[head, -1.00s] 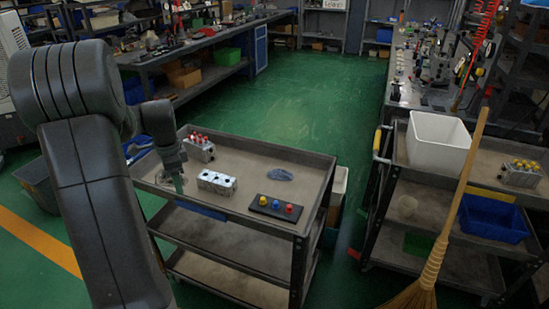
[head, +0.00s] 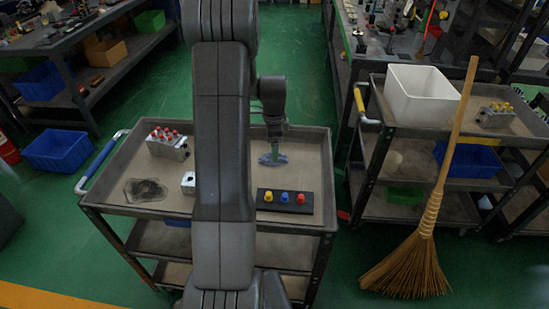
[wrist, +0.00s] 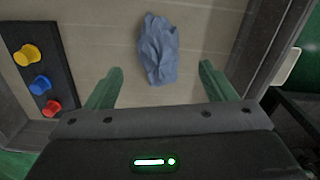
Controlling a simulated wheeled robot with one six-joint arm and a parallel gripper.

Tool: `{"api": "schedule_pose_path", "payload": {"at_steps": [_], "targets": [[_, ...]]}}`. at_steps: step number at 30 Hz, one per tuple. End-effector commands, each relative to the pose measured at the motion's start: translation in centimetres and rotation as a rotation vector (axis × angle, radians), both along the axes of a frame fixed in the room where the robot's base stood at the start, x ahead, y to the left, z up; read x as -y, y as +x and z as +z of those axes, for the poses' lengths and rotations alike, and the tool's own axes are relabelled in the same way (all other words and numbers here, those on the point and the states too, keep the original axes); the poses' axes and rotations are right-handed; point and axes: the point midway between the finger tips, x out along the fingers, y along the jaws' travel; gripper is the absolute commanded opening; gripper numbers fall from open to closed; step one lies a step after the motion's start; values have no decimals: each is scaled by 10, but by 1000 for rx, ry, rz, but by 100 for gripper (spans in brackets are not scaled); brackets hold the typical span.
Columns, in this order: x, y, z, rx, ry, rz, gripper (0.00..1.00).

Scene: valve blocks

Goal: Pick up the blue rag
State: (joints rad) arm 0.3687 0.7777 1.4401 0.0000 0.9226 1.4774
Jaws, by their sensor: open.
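The blue rag (head: 272,159) lies crumpled on the top of the grey cart (head: 235,229), toward its right side. In the wrist view the rag (wrist: 158,50) lies ahead of and between the two green fingers. My gripper (wrist: 158,82) is open and empty, with the fingers spread on either side of the rag's near end. In the head view my gripper (head: 276,148) hangs right over the rag and hides part of it. How high the fingertips are above the cart top cannot be told exactly.
A black board with yellow, blue and red knobs (head: 285,201) lies near the rag. A valve block with red caps (head: 167,143) and a partly hidden silver block (head: 188,183) stand to the left, by a dark stained patch (head: 145,190). The cart has a raised rim.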

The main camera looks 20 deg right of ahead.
Motion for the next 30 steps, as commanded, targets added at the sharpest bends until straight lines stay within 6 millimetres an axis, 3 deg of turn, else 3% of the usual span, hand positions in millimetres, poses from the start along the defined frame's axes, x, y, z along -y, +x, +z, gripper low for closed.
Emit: {"api": "schedule_pose_path", "payload": {"at_steps": [6,16,23,30], "targets": [[1,-2,-33,-4,1,0,77],[1,-2,-40,-1,0,0,77],[1,-2,-40,-1,0,0,32],[1,-2,-40,-1,0,0,29]]}}
